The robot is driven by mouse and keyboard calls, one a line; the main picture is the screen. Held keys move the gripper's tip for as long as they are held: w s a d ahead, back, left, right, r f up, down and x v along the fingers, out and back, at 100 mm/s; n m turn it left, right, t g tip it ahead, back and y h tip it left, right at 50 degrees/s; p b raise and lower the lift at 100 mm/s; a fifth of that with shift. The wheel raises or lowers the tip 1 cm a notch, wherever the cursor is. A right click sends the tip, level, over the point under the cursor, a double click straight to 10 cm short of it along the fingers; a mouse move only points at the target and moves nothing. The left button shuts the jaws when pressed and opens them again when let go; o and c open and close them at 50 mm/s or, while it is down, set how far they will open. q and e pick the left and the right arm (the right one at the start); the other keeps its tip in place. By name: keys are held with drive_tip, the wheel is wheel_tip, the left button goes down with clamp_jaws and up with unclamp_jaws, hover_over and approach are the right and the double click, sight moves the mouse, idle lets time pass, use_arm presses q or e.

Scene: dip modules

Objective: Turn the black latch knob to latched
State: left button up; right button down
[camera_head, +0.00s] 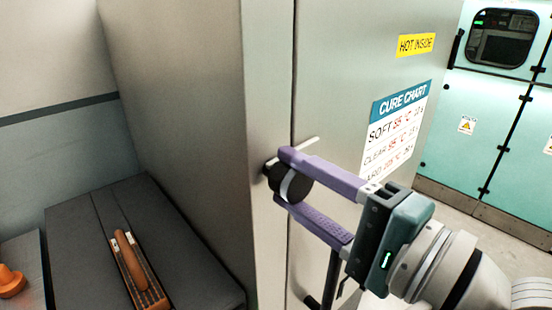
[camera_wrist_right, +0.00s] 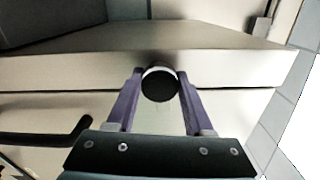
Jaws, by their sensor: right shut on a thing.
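The black latch knob (camera_head: 289,182) sits at the edge of a grey cabinet door, by the vertical door seam. A pale bar or pointer sticks out behind it, up and to the right. My right gripper (camera_head: 281,174) has purple fingers, one above and one below the knob, shut on it. In the right wrist view the round black knob (camera_wrist_right: 159,85) lies between the two fingertips (camera_wrist_right: 160,80). The knob's markings are not readable. My left gripper is not in view.
A black door handle (camera_head: 329,282) is below the gripper; it also shows in the wrist view (camera_wrist_right: 50,137). A cure chart (camera_head: 394,130) and a yellow "HOT INSIDE" label (camera_head: 416,44) are on the door. A dark bench (camera_head: 190,275) with an orange-handled tool (camera_head: 133,265) stands left.

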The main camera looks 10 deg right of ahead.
drive_tip(key=shift+m, duration=0.5)
drive_tip(key=shift+c, duration=1.5)
unclamp_jaws()
drive_tip(key=b+v, duration=0.2)
drive_tip(key=v, duration=0.8)
